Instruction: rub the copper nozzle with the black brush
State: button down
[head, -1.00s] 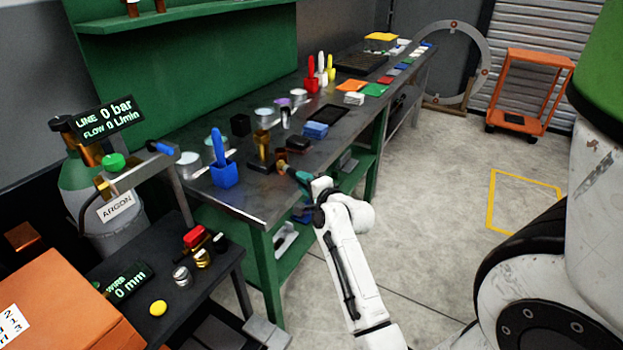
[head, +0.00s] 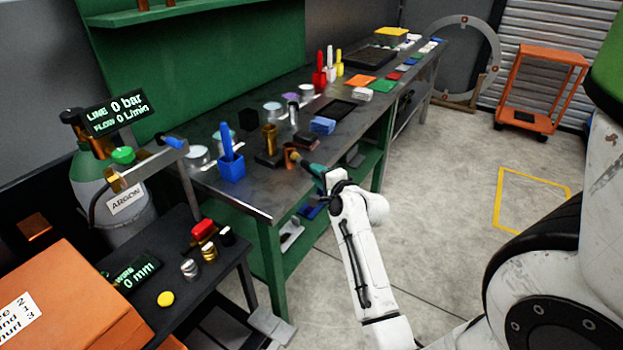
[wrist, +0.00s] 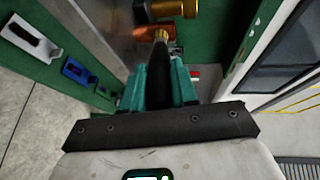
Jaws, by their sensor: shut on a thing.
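My gripper (head: 313,173), with teal fingers, is at the front edge of the bench. It is shut on the black brush (wrist: 157,72), whose dark body lies between the fingers in the wrist view. The brush's tan tip (head: 298,158) points left toward the copper nozzle (head: 290,150), which stands upright near the bench edge. In the wrist view the brush's far end overlaps the copper nozzle (wrist: 159,47). I cannot tell for sure whether they touch. The gripper itself is apart from the nozzle.
A brass nozzle (head: 270,138) stands just behind the copper one, with dark blocks around it. A blue block (head: 322,125) and a blue holder (head: 231,168) stand along the bench (head: 250,198). A small dark table (head: 190,300) is at the front left.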

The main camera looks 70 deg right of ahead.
jog(key=shift+s+d+r, duration=0.1)
jog(key=shift+s+d, duration=0.1)
jog(key=w+a+p, duration=0.2)
jog(key=w+p, duration=0.1)
jog(key=shift+w, duration=0.25)
jog(key=shift+a, duration=0.1)
dwell(0.4)
jog(key=shift+s+a+p, duration=0.55)
jog(key=shift+a+p, duration=0.1)
jog(key=shift+a, duration=0.2)
jog(key=shift+s+a+p, duration=0.5)
jog(key=shift+a+p, duration=0.2)
jog(key=shift+a, duration=0.1)
jog(key=shift+s+a+p, duration=0.55)
jog(key=shift+a+p, duration=0.1)
jog(key=shift+a, duration=0.2)
